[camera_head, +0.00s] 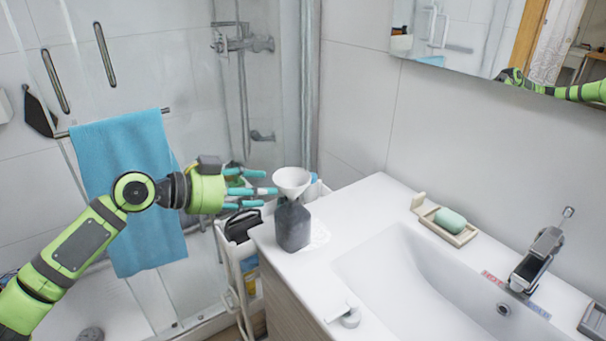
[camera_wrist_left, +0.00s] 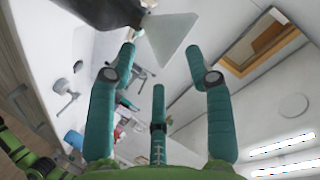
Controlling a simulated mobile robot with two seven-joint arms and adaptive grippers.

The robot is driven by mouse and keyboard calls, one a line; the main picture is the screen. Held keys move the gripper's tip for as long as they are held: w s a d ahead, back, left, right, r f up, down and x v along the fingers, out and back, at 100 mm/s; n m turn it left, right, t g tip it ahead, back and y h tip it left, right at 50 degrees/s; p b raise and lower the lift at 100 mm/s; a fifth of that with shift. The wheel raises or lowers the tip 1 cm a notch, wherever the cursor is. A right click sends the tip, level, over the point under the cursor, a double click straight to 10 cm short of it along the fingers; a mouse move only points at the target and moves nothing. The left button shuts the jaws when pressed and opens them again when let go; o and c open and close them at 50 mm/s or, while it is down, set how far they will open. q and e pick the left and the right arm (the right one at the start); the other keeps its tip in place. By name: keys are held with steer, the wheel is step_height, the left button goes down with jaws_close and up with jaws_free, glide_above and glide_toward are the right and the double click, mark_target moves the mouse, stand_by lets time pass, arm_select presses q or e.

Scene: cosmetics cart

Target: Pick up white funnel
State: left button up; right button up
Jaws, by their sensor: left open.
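The white funnel (camera_head: 293,180) sits wide end up in the mouth of a dark grey bottle (camera_head: 293,226), which stands upright on the white counter's left corner. My left gripper (camera_head: 267,188) is open, with its teal fingers spread, just left of the funnel and pointing right at it. In the left wrist view (camera_wrist_left: 162,62) the funnel (camera_wrist_left: 170,34) shows just beyond the fingertips, between the two outer fingers, with part of the dark bottle (camera_wrist_left: 103,10) beside it. Nothing is held. I cannot tell whether a fingertip touches the funnel. My right gripper is out of view.
A cart (camera_head: 231,262) with a black bag-like item and bottles stands left of the counter, under my gripper. The sink (camera_head: 420,285), soap dish (camera_head: 460,238), green soap (camera_head: 450,220) and faucet (camera_head: 541,255) lie to the right. A blue towel (camera_head: 125,190) hangs behind my arm.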

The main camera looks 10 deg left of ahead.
mark_target(287, 192)
arm_select(q)
steer(key=d+p, duration=0.2)
steer(key=d, duration=0.1)
steer(key=shift+d+r, duration=0.1)
steer(key=shift+r, duration=0.1)
steer(key=p+x, duration=0.1)
steer(key=x, duration=0.1)
steer(key=shift+w+d+f+p, duration=0.15)
steer(key=shift+d+f+p, duration=0.1)
steer(key=shift+p, duration=0.15)
steer(key=shift+w+d+f, duration=0.4)
steer(key=shift+w+f, duration=0.05)
steer(key=c, duration=1)
steer(key=shift+r, duration=0.1)
jaws_close()
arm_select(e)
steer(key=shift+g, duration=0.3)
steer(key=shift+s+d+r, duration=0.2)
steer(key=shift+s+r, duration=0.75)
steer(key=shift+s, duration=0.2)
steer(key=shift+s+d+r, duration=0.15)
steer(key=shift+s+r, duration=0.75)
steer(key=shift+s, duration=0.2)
